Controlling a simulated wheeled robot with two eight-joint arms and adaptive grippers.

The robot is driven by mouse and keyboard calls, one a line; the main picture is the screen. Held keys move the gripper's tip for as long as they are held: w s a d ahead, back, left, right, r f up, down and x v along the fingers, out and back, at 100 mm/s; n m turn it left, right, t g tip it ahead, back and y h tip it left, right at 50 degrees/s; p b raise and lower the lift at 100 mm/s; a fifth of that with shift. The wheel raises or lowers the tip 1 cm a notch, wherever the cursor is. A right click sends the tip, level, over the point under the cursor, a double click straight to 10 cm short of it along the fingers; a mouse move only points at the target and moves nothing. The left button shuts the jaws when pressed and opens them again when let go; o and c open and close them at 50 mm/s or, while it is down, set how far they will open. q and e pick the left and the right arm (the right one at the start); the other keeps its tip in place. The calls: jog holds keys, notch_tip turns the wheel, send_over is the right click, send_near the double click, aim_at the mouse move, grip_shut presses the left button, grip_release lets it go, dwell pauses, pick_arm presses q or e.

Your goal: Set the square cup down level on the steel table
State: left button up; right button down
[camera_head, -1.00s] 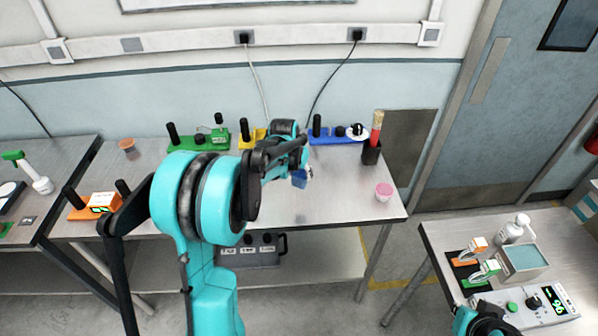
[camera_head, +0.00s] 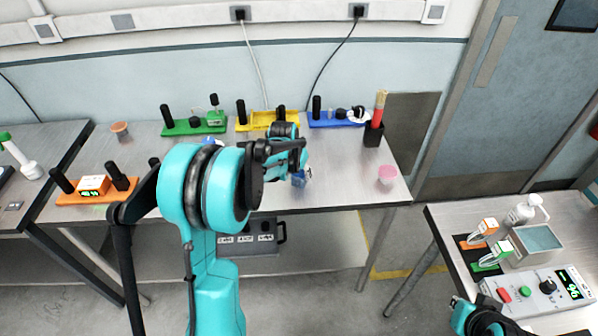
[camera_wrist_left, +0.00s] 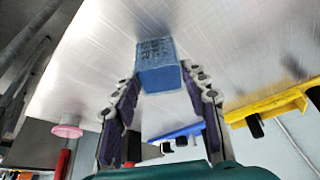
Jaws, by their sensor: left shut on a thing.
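The square cup (camera_head: 300,180) is small and blue and shows partly below my left gripper (camera_head: 300,162), above the front part of the steel table (camera_head: 345,180). In the left wrist view the blue cup (camera_wrist_left: 160,66) sits between the two fingertips of my left gripper (camera_wrist_left: 158,78), which is shut on it. The bare steel surface (camera_wrist_left: 245,45) lies behind the cup there. I cannot tell whether its base touches the table or whether it is level. The hand hides part of the cup in the head view.
Green (camera_head: 194,126), yellow (camera_head: 262,121) and blue (camera_head: 335,119) stands line the table's back edge. A dark holder (camera_head: 373,134) and a pink cup (camera_head: 387,174) stand at the right. An orange stand (camera_head: 97,191) is at the left. Bare steel lies between the hand and the pink cup.

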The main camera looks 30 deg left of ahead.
pick_arm(q)
jog(key=shift+f+b, duration=0.45)
jog(key=shift+f, duration=0.15)
dwell(0.3)
jog(key=o, duration=1.1)
jog(key=shift+r, duration=0.1)
jog(key=v, duration=1.1)
jog(key=shift+s+r, duration=0.15)
jog(key=shift+r, duration=0.25)
